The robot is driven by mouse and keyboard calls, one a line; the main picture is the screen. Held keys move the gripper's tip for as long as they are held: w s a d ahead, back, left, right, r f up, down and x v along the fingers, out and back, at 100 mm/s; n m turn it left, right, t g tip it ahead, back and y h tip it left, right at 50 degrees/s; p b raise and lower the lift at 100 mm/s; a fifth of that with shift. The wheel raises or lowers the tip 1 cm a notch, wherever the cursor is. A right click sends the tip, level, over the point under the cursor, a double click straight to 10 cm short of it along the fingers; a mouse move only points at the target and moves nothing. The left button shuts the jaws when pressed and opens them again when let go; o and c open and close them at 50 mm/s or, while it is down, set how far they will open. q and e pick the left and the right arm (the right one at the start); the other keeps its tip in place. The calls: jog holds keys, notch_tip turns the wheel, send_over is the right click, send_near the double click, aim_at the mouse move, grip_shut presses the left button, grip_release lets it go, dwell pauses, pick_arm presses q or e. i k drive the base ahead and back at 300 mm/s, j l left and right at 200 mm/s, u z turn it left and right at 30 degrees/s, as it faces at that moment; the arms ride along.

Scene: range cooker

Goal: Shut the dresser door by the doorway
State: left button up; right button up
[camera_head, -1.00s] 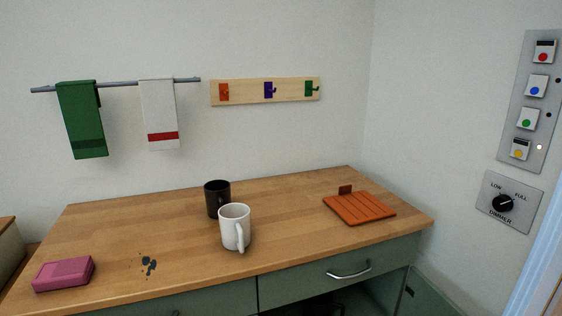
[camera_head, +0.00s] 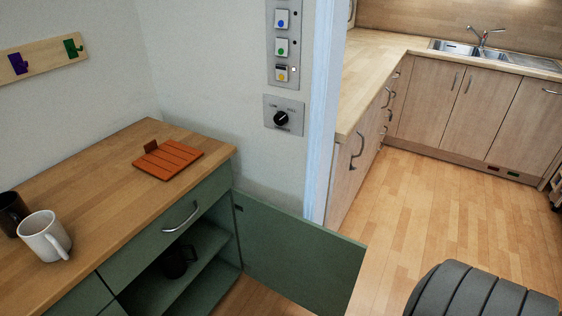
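The green dresser door (camera_head: 300,252) stands wide open at the dresser's right end, reaching out to the right in front of the doorway frame (camera_head: 322,120). The green dresser (camera_head: 140,250) has a wooden top. Its open compartment (camera_head: 205,243) shows a shelf with a dark item (camera_head: 176,264) on it. A drawer with a curved metal handle (camera_head: 181,217) is above the compartment and looks shut. Neither of my grippers is in view. The lower edge of the door is cut off by the frame.
A white mug (camera_head: 42,236), a black mug (camera_head: 11,213) and an orange board (camera_head: 167,159) are on the dresser top. A dark ribbed rounded object (camera_head: 480,291) is at the lower right. Open wooden floor (camera_head: 420,205) leads to kitchen cabinets (camera_head: 440,105).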

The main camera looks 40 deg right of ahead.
aim_at(317, 268)
jog(key=l+u, duration=0.4)
jog(key=k+l+u, duration=0.1)
jog(key=l+u, duration=0.3)
jog(key=k+l, duration=0.1)
jog(key=l, duration=0.3)
jog(key=k+l+u, duration=0.1)
jog(key=l, duration=0.3)
jog(key=k+l, duration=0.1)
jog(key=l, duration=0.3)
jog(key=k+l+u, duration=0.1)
jog(key=l, duration=0.3)
jog(key=k+l, duration=0.15)
jog(key=l, duration=0.2)
jog(key=k+l+u, duration=0.1)
jog(key=l, duration=0.3)
jog(key=k+l, duration=0.15)
jog(key=l, duration=0.25)
